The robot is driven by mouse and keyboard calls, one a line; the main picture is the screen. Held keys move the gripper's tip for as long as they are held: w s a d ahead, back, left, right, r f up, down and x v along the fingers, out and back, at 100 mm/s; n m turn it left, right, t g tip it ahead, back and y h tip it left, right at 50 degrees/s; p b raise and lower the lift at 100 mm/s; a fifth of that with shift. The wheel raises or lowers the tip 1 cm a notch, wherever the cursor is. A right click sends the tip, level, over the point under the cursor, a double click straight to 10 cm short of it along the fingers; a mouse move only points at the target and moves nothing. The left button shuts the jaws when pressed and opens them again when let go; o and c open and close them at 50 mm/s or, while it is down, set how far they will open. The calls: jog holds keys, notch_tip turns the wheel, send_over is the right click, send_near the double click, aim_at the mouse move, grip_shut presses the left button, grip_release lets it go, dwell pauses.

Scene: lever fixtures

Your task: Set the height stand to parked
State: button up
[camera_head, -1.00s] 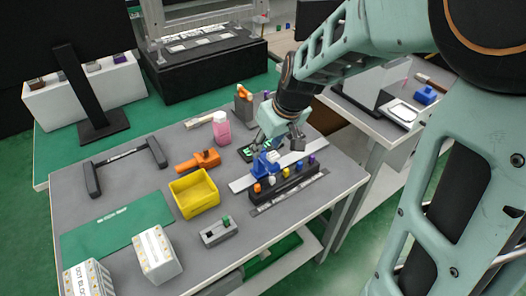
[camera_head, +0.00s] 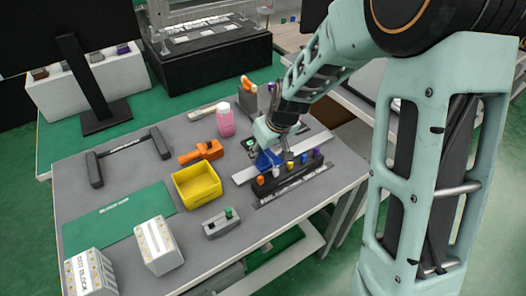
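No label picks out the height stand, and I cannot tell for certain which fixture it is. A blue fixture (camera_head: 266,160) sits on a pale metal strip (camera_head: 243,176) at the table's right side. Just in front of it is a black bar (camera_head: 283,181) with several coloured knobs. My gripper (camera_head: 280,152) points down right over the blue fixture and hides part of it. Its fingers are small and partly hidden, so I cannot tell whether they touch anything. A stand with an orange-topped lever (camera_head: 247,88) is at the back edge.
A yellow bin (camera_head: 197,186), an orange clamp-like piece (camera_head: 202,152), a pink bottle (camera_head: 225,121) and a grey switch box with a green knob (camera_head: 221,223) stand left of my gripper. White blocks (camera_head: 158,246) are at the front left. A black handle frame (camera_head: 128,156) lies further back.

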grip_shut()
jog(key=shift+w+d, duration=0.1)
jog(key=w+d, duration=0.4)
jog(key=d, duration=0.2)
jog(key=w+d, duration=0.5)
jog(key=d, duration=0.2)
jog(key=w+d, duration=0.4)
jog(key=d, duration=0.3)
jog(key=shift+w+d+b, duration=0.1)
jog(key=shift+w+b, duration=0.15)
jog(key=shift+b, duration=0.05)
grip_release()
jog(key=shift+d, duration=0.1)
jog(key=v, duration=1.2)
